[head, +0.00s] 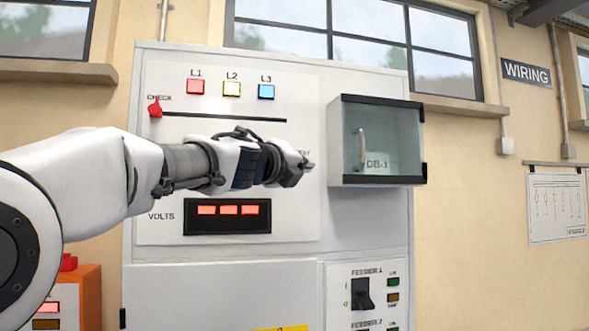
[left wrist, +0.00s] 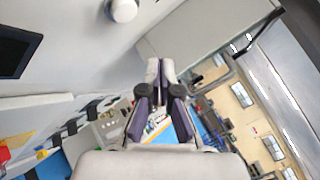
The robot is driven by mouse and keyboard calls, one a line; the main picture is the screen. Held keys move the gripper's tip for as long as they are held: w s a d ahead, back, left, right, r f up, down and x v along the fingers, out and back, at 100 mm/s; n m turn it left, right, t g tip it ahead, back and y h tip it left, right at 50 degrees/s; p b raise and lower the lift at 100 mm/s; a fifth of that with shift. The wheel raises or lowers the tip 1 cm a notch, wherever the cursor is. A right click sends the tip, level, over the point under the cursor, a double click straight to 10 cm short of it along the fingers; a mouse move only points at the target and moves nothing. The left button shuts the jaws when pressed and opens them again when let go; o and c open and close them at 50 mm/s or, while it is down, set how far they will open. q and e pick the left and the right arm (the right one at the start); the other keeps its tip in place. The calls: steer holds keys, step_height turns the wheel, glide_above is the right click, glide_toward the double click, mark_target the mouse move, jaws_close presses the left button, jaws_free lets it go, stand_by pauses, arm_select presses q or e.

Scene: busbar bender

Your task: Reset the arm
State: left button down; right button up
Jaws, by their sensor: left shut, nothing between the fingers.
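My left arm comes in from the left in the head view and reaches across the front of a grey-white electrical cabinet (head: 225,285). My left gripper (head: 308,166) is near the middle of the panel, left of the glass-fronted DB-1 box (head: 376,140). Its fingers also show in the left wrist view (left wrist: 160,70), close together and empty. The arm hides part of the panel, including most of a label beside the gripper. A red slider knob (head: 155,108) sits at the left end of its slot, by the word CHECK. My right gripper is in neither view.
L1, L2 and L3 lamps (head: 231,89) are above the slot. A VOLTS display (head: 228,216) is below my arm. A FEEDER 1 switch (head: 363,294) is at lower right. An orange box (head: 90,290) stands at lower left. The wall right of the cabinet has free room before it.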

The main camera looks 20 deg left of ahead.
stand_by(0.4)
